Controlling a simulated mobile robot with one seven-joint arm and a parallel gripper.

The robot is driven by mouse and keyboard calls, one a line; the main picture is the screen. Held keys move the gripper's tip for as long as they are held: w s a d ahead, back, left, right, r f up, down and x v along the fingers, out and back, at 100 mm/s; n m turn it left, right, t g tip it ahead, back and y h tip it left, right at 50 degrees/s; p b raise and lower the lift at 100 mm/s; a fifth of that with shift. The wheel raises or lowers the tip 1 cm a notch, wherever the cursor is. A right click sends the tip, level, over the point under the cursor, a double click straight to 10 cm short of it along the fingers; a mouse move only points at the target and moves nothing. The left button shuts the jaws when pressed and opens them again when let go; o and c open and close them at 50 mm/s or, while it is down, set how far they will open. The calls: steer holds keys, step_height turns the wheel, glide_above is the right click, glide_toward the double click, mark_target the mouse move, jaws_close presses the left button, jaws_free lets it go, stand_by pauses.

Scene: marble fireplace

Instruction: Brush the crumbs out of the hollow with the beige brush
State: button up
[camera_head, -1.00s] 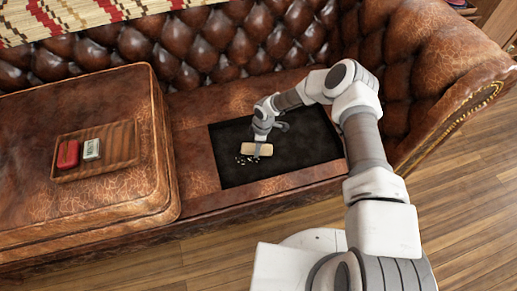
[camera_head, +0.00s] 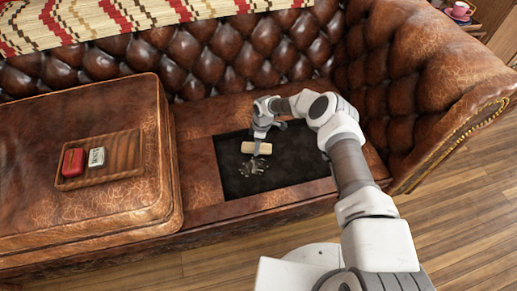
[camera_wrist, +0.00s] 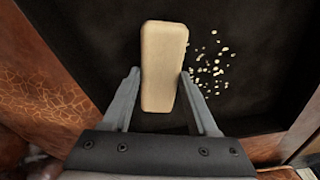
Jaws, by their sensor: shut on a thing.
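The beige brush (camera_head: 257,148) is a pale block held over the dark hollow (camera_head: 295,175) in the sofa seat. My gripper (camera_head: 259,137) is shut on it. In the wrist view, the brush (camera_wrist: 163,66) sits between the two fingertips of my gripper (camera_wrist: 160,88). Pale crumbs (camera_head: 250,168) lie scattered on the hollow's floor, just in front of the brush in the head view. Whether the brush touches the floor cannot be told.
A leather cushion (camera_head: 120,215) stands left of the hollow. On it a wooden tray (camera_head: 120,168) holds a red block (camera_head: 73,161) and a grey-white block (camera_head: 96,157). The tufted backrest (camera_head: 250,55) rises behind, and the armrest (camera_head: 440,95) stands right. The hollow's right part is clear.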

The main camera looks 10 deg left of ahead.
steer(key=shift+s+a+f, duration=0.1)
steer(key=shift+s+a, duration=0.2)
steer(key=shift+a, duration=0.5)
steer(key=shift+s+d+r+p, duration=0.2)
steer(key=shift+s+p, duration=0.2)
steer(key=shift+p, duration=0.15)
steer(key=shift+s+d+r+p, duration=0.1)
steer(key=shift+s+d+p, duration=0.05)
steer(key=shift+s+p, duration=0.35)
steer(key=shift+s+d+f+p, duration=0.2)
steer(key=shift+s+d+p, duration=0.25)
steer(key=shift+s+p, duration=0.3)
steer(key=shift+s+d+r+p, duration=0.1)
steer(key=shift+s+d+p, duration=0.3)
steer(key=shift+s+p, duration=0.4)
steer(key=shift+s+d+f+p, duration=0.1)
steer(key=shift+s+d+p, duration=0.15)
steer(key=shift+s, duration=0.15)
steer(key=shift+s+d+f+p, duration=0.1)
steer(key=shift+s+d+p, duration=0.1)
steer(key=shift+s, duration=0.2)
steer(key=shift+s+d+r+p, duration=0.1)
steer(key=shift+s+d+p, duration=0.1)
steer(key=shift+s+p, duration=0.25)
steer(key=shift+s+d+r+p, duration=0.1)
steer(key=shift+s+d+p, duration=0.1)
steer(key=shift+s+p, duration=0.2)
steer(key=shift+s+d+f+p, duration=0.1)
steer(key=shift+s+d+p, duration=0.2)
steer(key=shift+s, duration=0.4)
